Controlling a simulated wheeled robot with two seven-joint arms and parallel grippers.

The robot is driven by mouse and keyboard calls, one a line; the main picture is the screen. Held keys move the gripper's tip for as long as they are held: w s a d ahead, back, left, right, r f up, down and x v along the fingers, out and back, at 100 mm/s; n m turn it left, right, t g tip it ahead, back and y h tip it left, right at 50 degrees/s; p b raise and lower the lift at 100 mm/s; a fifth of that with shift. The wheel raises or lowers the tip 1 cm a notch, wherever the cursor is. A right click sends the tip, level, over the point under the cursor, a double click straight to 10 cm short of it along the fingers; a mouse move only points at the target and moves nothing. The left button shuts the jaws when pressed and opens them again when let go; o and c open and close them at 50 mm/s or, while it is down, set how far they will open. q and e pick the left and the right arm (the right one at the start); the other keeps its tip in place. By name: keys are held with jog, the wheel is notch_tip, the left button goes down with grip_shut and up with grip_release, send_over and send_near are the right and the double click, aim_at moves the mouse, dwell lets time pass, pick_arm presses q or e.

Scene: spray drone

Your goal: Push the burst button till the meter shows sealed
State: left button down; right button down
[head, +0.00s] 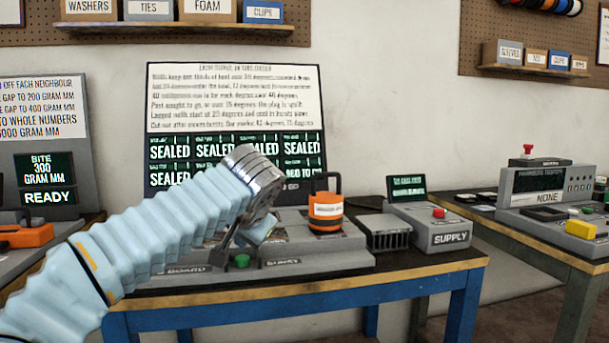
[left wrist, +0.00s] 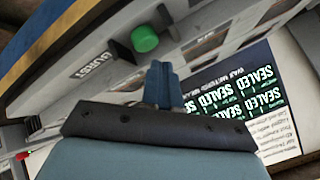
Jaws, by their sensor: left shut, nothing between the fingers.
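The green burst button (head: 242,260) stands on the front of the grey bench unit, beside the BURST label (head: 283,261). It also shows in the left wrist view (left wrist: 144,38), just beyond the tips of my left gripper (left wrist: 160,70). The gripper is shut and empty, with a small apparent gap to the button; contact cannot be told. In the head view my wrist partly hides the gripper. The meter panel (head: 195,145) shows several tiles reading SEALED in white on dark green. My arm covers part of its lower rows. My right gripper is not in view.
An orange canister (head: 326,211) with a black handle stands right of the button. A grey SUPPLY box (head: 440,232) with a red button is farther right. Other benches stand left and right. The blue table's front edge (head: 300,277) lies close below the button.

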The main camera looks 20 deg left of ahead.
aim_at(244, 259)
pick_arm(q)
jog(key=shift+f, duration=0.4)
jog(key=shift+f+b, duration=0.6)
jog(key=shift+b, duration=0.1)
dwell(0.4)
jog(key=shift+r+p, duration=1.05)
notch_tip(244, 259, up, 5)
jog(key=p, duration=0.4)
jog(key=shift+f, duration=0.2)
jog(key=shift+r, duration=0.7)
